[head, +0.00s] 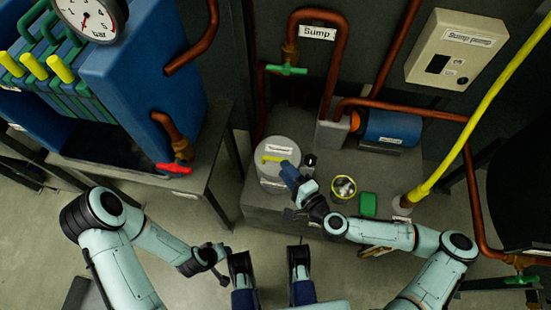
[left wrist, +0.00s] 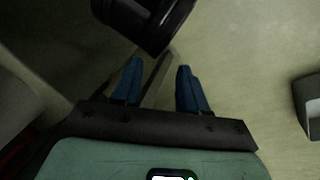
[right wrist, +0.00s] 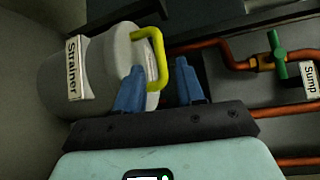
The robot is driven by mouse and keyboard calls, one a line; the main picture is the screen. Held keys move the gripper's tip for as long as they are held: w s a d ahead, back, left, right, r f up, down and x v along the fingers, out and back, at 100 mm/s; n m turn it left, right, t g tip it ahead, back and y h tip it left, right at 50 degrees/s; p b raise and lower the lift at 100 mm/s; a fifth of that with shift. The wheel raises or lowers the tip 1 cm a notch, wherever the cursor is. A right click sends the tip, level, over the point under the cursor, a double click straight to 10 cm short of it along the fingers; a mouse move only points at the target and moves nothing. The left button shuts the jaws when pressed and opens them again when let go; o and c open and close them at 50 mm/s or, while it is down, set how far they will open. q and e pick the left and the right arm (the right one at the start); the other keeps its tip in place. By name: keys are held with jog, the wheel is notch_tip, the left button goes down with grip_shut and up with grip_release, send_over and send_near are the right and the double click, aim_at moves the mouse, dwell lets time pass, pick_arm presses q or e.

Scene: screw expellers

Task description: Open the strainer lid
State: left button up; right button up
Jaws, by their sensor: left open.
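The strainer (head: 270,183) is a grey cylinder standing on a grey plinth; it also shows in the right wrist view (right wrist: 95,70). Its round lid (head: 283,147) is on top and carries a yellow handle (head: 272,159), which shows as a bent bar in the right wrist view (right wrist: 158,50). My right gripper (head: 288,168) is at the lid's right side, its blue fingers apart. In the right wrist view one finger overlaps the lid and part of the handle shows between the fingers; contact is unclear. My left gripper (left wrist: 156,80) is open and empty above the floor.
A bowl with shiny contents (head: 344,187) and a green block (head: 369,204) lie right of the strainer on the plinth (head: 255,215). A copper pipe with a green valve (head: 287,70) rises behind. A blue pump (head: 390,125) stands back right. A blue press (head: 150,70) stands left.

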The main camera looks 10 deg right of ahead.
aim_at(276, 158)
pick_arm(q)
jog(key=shift+w+a+f+t+b, duration=0.15)
jog(key=shift+w+a+f+b, duration=0.15)
jog(key=shift+w, duration=0.15)
jog(key=shift+w+a+f+t+b, duration=0.15)
jog(key=shift+w+f, duration=0.15)
jog(key=shift+w, duration=0.1)
pick_arm(e)
jog(key=x, duration=0.6)
jog(key=shift+w+a+f, duration=0.1)
jog(key=shift+c, duration=0.3)
grip_shut()
